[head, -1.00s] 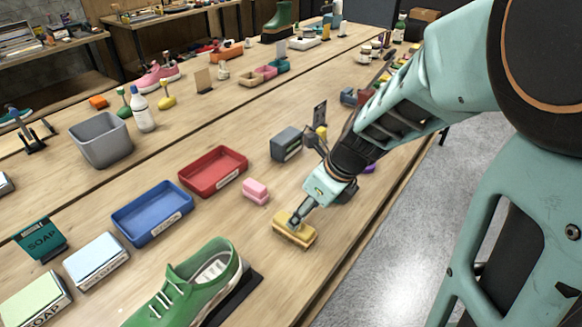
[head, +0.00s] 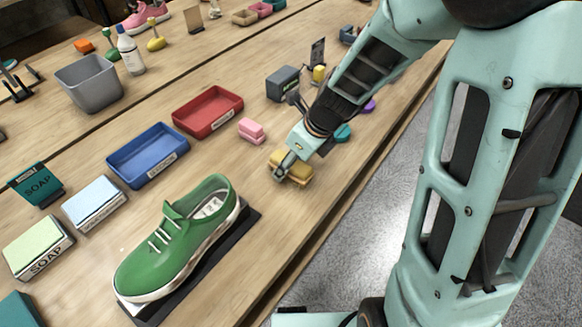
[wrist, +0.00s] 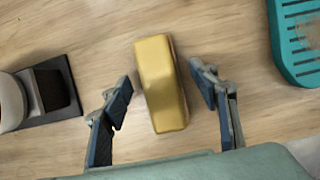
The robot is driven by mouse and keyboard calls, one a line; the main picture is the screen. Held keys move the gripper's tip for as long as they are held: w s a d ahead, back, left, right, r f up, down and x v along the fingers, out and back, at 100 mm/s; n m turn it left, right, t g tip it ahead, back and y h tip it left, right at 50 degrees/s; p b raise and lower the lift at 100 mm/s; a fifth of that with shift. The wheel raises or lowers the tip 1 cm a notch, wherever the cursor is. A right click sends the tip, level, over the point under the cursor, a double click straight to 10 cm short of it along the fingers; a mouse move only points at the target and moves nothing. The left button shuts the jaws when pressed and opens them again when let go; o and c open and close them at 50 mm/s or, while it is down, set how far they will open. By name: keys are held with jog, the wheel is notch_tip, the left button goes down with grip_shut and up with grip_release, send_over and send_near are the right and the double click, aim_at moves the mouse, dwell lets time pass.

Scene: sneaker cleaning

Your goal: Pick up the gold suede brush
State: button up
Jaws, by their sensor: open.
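The gold suede brush (head: 298,171) lies on the wooden table in the head view, right of the green sneaker. In the wrist view the gold brush (wrist: 160,84) lies lengthwise between the two fingers. My gripper (head: 284,172) is low over the brush in the head view and covers part of it. In the wrist view my gripper (wrist: 162,90) is open, one finger on each side of the brush. A gap shows on both sides of the brush. How high the fingertips are above the table I cannot tell.
A pink block (head: 251,130) lies just behind the brush. A green sneaker (head: 176,240) stands on a dark mat at the left. A teal object (wrist: 298,40) is at the wrist view's upper right. Red (head: 209,127) and blue (head: 148,177) trays stand farther left. Bare wood surrounds the brush.

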jog(key=shift+f, duration=0.25)
dwell(0.4)
jog(key=c, duration=1.3)
jog(key=shift+r, duration=0.1)
